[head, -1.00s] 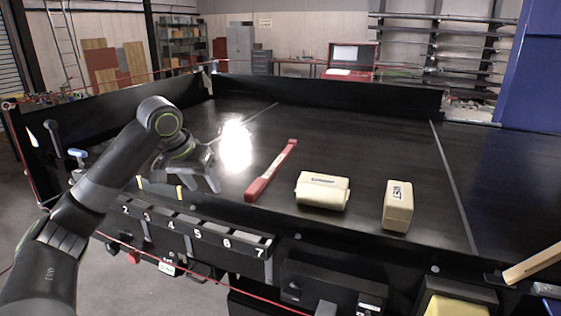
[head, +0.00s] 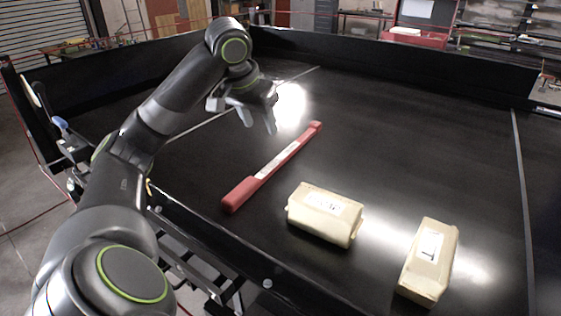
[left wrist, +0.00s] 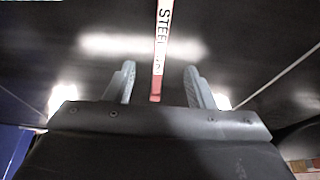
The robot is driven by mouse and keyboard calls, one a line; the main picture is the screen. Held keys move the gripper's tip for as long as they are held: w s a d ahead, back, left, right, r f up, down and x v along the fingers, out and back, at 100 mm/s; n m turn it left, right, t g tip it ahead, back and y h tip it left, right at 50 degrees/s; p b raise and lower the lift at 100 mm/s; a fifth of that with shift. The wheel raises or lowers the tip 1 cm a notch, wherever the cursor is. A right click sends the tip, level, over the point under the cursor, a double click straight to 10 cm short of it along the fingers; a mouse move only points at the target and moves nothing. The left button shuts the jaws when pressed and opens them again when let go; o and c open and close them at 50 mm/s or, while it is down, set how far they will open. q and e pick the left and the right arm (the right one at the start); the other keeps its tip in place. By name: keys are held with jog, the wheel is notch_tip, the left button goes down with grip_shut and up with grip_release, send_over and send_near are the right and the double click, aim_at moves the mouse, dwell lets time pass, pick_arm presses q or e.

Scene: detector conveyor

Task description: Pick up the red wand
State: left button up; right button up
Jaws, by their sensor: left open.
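The red wand (head: 274,164) lies on the black conveyor belt, slanting from lower left to upper right, with a white label along its middle. My left gripper (head: 258,128) is open and empty, above the belt and to the left of the wand's upper half in the head view. In the left wrist view the wand (left wrist: 159,65) runs down the picture, its lower red end showing between the two open fingers (left wrist: 158,90). Letters show on its label. The fingers appear apart from the wand. My right gripper is not in view.
Two tan wrapped packages lie right of the wand: one (head: 325,216) close to its lower part, another (head: 427,262) farther right. The belt (head: 420,150) is otherwise clear. A black side wall (head: 400,66) bounds its far side.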

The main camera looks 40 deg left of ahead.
pick_arm(q)
jog(key=p, duration=0.2)
send_near(273, 164)
jog(key=p+x, duration=0.1)
jog(key=x, duration=0.2)
jog(key=shift+w+d, duration=0.15)
jog(key=shift+w, duration=0.05)
jog(key=shift+w+f+p, duration=0.1)
jog(key=shift+f+p, duration=0.35)
jog(key=shift+p, duration=0.25)
jog(key=p+x, duration=0.1)
jog(key=x, duration=0.2)
jog(key=shift+a+f+p, duration=0.2)
jog(key=shift+p, duration=0.15)
jog(key=shift+w+f, duration=0.2)
jog(key=shift+f, duration=0.25)
grip_shut()
